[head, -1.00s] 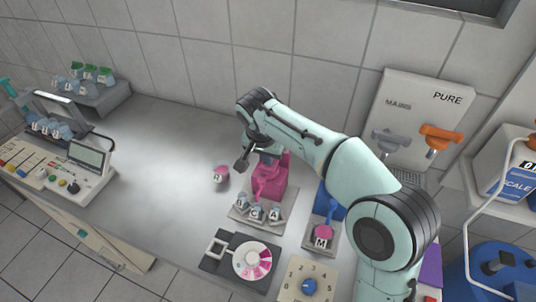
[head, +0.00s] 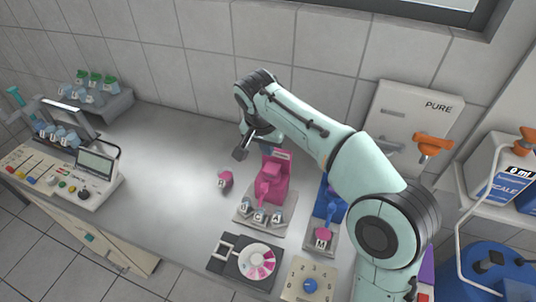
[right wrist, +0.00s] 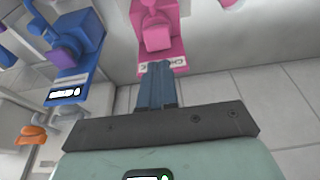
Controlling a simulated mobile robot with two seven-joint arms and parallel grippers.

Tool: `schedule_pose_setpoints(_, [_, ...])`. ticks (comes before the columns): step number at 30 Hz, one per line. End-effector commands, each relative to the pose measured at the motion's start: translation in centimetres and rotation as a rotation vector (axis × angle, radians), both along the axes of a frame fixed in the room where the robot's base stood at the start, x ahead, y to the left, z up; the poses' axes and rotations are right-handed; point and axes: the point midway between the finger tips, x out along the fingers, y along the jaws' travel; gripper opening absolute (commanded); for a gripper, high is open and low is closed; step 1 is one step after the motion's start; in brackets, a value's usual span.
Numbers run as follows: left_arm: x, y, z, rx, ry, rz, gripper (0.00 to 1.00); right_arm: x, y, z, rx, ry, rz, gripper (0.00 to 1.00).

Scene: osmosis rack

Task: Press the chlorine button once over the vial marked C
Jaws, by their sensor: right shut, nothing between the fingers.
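The pink chlorine dispenser (head: 277,185) stands on a grey base; in the right wrist view it (right wrist: 158,35) shows upside down with a partly covered white label reading "CH...". Several small vials stand on its base under the spout. The vial marked C (head: 260,215) looks to be the middle one, below the pink spout. The button itself is hard to make out. My right gripper (right wrist: 156,68) is shut and empty, its blue fingertips close to the dispenser's labelled top; I cannot tell whether they touch. In the head view my right wrist hangs just behind the dispenser. My left gripper is out of view.
A blue dispenser (head: 329,208) with a vial marked M (head: 322,237) stands to the right, partly behind my arm. A loose pink vial (head: 225,180) lies left of the chlorine dispenser. A colour dial (head: 256,262) and numbered knob panel (head: 310,285) sit in front.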

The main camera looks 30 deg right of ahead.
Motion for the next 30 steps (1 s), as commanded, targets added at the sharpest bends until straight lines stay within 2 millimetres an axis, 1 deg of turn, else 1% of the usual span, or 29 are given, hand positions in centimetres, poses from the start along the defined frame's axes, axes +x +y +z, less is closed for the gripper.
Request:
schedule_pose_setpoints(1, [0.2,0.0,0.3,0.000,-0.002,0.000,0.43,-0.1,0.2,1.3,0.001,-0.006,0.000,0.00])
schedule_pose_setpoints(3, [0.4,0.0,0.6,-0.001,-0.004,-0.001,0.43,-0.3,0.5,2.5,0.002,-0.007,0.001,0.00])
schedule_pose_setpoints(6, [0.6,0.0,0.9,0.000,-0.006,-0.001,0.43,-0.6,0.8,3.7,0.000,-0.005,0.000,0.00])
schedule_pose_setpoints(9, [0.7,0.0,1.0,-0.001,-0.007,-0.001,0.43,-0.8,0.9,4.4,0.000,-0.004,0.000,0.00])
schedule_pose_setpoints(13, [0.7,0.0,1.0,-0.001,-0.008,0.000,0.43,-0.9,1.0,4.7,0.000,-0.004,0.000,0.00])
schedule_pose_setpoints(30, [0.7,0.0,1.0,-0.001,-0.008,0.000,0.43,-0.9,1.0,4.7,0.000,-0.004,0.000,0.00])
